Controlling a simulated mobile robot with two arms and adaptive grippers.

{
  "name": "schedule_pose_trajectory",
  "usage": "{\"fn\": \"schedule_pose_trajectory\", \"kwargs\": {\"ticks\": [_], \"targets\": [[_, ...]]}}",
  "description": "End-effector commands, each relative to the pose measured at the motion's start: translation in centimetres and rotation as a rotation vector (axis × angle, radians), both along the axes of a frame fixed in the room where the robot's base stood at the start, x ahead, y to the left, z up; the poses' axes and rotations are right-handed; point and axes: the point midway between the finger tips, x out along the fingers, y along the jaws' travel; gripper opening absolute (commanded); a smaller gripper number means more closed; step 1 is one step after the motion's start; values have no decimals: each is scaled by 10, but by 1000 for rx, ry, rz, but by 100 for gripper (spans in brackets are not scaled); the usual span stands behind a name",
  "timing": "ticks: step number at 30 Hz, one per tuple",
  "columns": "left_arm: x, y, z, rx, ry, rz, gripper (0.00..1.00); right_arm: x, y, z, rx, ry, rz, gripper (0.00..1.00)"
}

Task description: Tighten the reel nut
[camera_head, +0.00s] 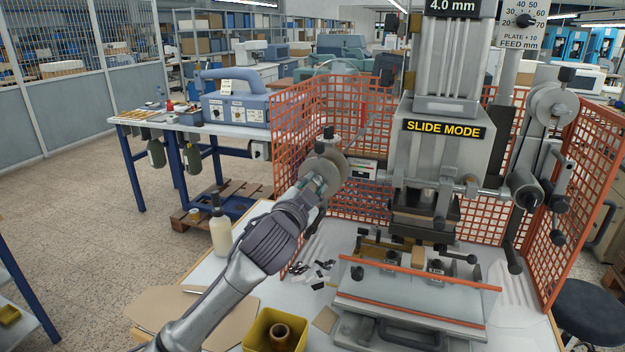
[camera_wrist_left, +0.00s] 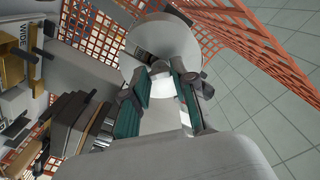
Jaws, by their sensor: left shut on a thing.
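The reel (camera_head: 338,163) is a pale grey disc on the left side of the stamping press, in front of the orange mesh guard. It also shows in the wrist view as a large round disc (camera_wrist_left: 146,48). My left gripper (camera_head: 318,181) reaches up to the reel's front face. In the wrist view its teal-padded fingers (camera_wrist_left: 178,78) are shut on the small pale reel nut at the reel's centre. The fingers mostly hide the nut, so how tight it sits cannot be told. My right gripper is not in view.
The press (camera_head: 440,150) stands right of the reel, with orange mesh guards (camera_head: 300,110) around it. A white bottle (camera_head: 220,232), a yellow bin (camera_head: 262,325) and cardboard sheets (camera_head: 165,305) lie on the table near my left arm. Black scraps (camera_head: 322,268) lie below the reel.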

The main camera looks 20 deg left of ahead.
Motion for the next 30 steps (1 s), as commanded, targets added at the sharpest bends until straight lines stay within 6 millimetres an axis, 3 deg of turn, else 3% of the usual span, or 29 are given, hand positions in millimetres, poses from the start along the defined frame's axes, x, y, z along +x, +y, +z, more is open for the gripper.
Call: {"fn": "schedule_pose_trajectory", "kwargs": {"ticks": [3,30], "targets": [[0,0,4,115,-3,0,0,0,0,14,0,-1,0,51],[0,0,3,971,-32,-2,0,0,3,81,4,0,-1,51]]}}
